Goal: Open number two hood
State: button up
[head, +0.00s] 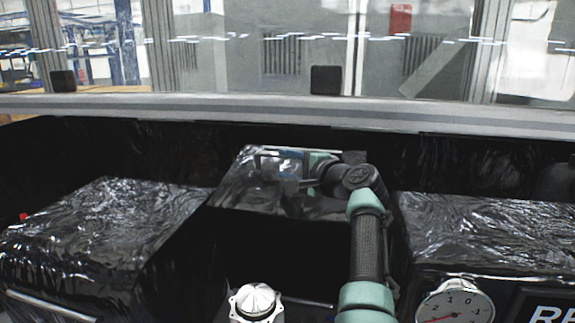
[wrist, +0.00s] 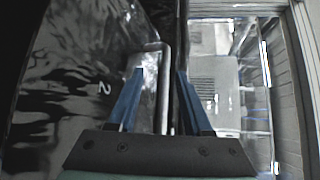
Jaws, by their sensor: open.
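The number two hood (head: 240,190) is a glossy black cover at the middle back in the head view, with my arm reaching over it. In the wrist view the hood (wrist: 75,85) fills the left side and carries a white "2". A grey bar handle (wrist: 164,95) runs along its edge. My gripper (head: 278,165) is at the hood's far top edge. In the wrist view its blue fingers (wrist: 160,72) are spread apart, with the handle showing between them. I cannot tell whether either finger touches it. The hood appears closed.
Another glossy black cover (head: 110,225) stands at left with a bar handle (head: 50,305), and one (head: 490,225) at right. A dial gauge (head: 455,303) and a silver fitting (head: 257,302) are in front. A grey rail (head: 250,108) crosses behind.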

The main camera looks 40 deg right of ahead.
notch_tip(320, 180, up, 10)
jog(key=b, duration=0.2)
jog(key=shift+b, duration=0.35)
dwell(0.6)
